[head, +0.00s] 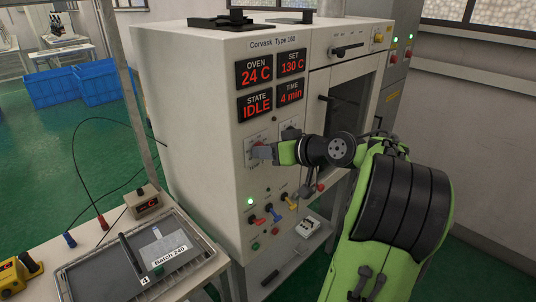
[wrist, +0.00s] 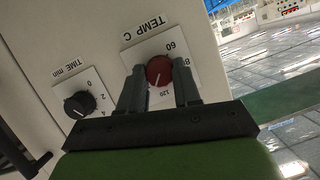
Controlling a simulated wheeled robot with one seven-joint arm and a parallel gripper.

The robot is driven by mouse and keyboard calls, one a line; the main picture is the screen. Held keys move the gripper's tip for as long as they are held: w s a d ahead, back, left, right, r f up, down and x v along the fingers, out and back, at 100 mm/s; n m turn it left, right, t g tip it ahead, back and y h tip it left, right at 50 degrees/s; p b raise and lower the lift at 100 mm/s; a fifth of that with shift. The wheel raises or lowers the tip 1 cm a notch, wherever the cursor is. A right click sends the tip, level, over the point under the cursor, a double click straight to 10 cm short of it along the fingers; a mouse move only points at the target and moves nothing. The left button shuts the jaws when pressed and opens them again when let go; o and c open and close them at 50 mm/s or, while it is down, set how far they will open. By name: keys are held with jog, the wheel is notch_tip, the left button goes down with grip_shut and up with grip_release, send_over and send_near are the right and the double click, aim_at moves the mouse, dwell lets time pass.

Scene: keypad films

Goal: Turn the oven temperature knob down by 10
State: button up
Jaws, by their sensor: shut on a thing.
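The red TEMP C knob (wrist: 158,70) sits on a white dial plate (wrist: 133,57) with printed numbers; 60 and 120 can be read. My gripper (wrist: 161,84) has one dark finger on each side of this knob and is shut on it. The knob's pale pointer line faces toward the gripper's palm, near the 120 mark. In the head view, my gripper (head: 268,152) reaches the oven front from the right and mostly hides the knob. The set display (head: 291,63) reads 130 C.
The black TIME min knob (wrist: 79,104) is left of my gripper in the wrist view. Other displays show OVEN 24 C (head: 254,71), STATE IDLE (head: 255,105) and TIME 4 min (head: 290,92). Coloured switches (head: 272,211) lie below. A tray (head: 75,277) rests on the left table.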

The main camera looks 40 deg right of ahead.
jog(key=o, duration=1.1)
jog(key=shift+c, duration=0.2)
jog(key=p+v, duration=0.5)
jog(key=v, duration=1)
jog(key=shift+s+p, duration=0.3)
jog(key=shift+s, duration=0.1)
jog(key=shift+d, duration=0.15)
